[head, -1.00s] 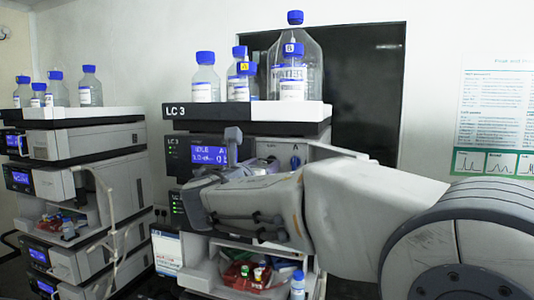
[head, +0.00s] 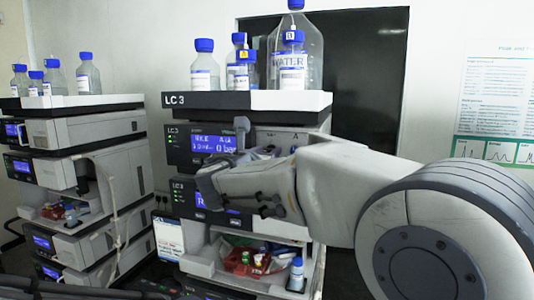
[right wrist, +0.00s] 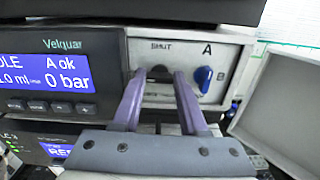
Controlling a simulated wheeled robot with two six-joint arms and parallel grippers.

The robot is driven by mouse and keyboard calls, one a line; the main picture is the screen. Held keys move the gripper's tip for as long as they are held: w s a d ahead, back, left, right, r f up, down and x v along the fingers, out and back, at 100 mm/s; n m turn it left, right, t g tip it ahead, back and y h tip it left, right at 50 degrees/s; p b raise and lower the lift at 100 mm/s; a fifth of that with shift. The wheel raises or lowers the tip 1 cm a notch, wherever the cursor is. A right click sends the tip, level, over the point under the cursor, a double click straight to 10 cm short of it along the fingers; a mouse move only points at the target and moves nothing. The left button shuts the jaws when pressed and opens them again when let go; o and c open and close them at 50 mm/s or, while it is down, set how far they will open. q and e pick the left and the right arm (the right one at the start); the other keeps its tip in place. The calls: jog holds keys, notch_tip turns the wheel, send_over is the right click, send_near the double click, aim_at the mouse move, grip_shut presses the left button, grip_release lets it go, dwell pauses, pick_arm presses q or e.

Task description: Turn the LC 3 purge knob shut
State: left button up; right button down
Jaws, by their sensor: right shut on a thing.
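The LC 3 stack carries its name on a tray front (head: 205,100) in the head view. In the right wrist view, the dark purge knob (right wrist: 159,72) sits on the pale front panel under a label that reads "SHUT". My right gripper (right wrist: 160,76) has its two purple fingers on either side of this knob and is shut on it. The fingers hide the knob's sides, and I cannot tell its exact angle. In the head view my right wrist covers the knob and fingertips. My left gripper is not in view.
A blue selector knob (right wrist: 204,79) marked A and B is close right of the fingers. The pump display (right wrist: 45,72) reads 0 bar. Bottles (head: 290,60) stand on top. An open tray with a red holder (head: 245,262) lies below. Another stack (head: 85,135) stands left.

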jog(key=m+b, duration=0.3)
jog(key=b, duration=0.1)
jog(key=m+b, duration=0.3)
jog(key=b, duration=0.1)
jog(key=m+b, duration=0.3)
jog(key=b, duration=0.1)
jog(key=shift+d+f, duration=0.1)
jog(key=shift+f, duration=0.25)
jog(key=m+b, duration=0.3)
jog(key=m, duration=0.1)
jog(key=shift+m, duration=0.4)
jog(key=shift+m+b, duration=1.2)
jog(key=shift+m, duration=0.6)
jog(key=shift+r, duration=0.1)
jog(key=c, duration=0.7)
grip_release()
jog(key=shift+s, duration=0.1)
jog(key=shift+b+v, duration=1.85)
jog(key=shift+v, duration=3.35)
